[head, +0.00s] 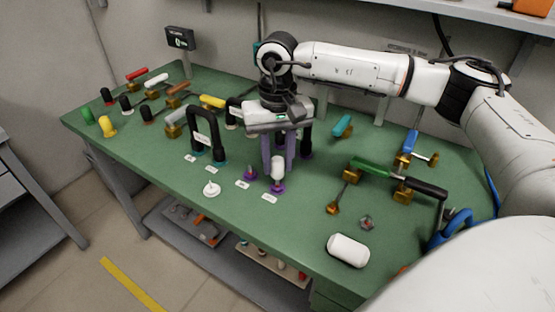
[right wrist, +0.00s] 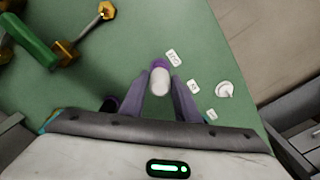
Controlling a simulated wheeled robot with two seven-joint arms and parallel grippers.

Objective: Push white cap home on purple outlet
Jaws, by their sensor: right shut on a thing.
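The white cap (head: 278,170) is upright between the fingers of my right gripper (head: 277,160), which is shut on it. In the right wrist view the white cap (right wrist: 160,81) sits between the two grey-purple fingertips (right wrist: 159,84). The purple outlet (head: 277,188) shows directly below the cap at the bench's front part. In the right wrist view the purple outlet (right wrist: 158,63) shows just beyond the cap, in line with it. I cannot tell how far the cap is seated on it. My left gripper is out of view.
A second purple outlet (head: 250,174) stands just left. A black looped pipe (head: 205,132) rises further left. A white round piece (head: 211,189) lies near the front edge. Green-handled valve (head: 370,167) and white cylinder (head: 348,250) are to the right. Green bench (head: 150,150) has clear patches.

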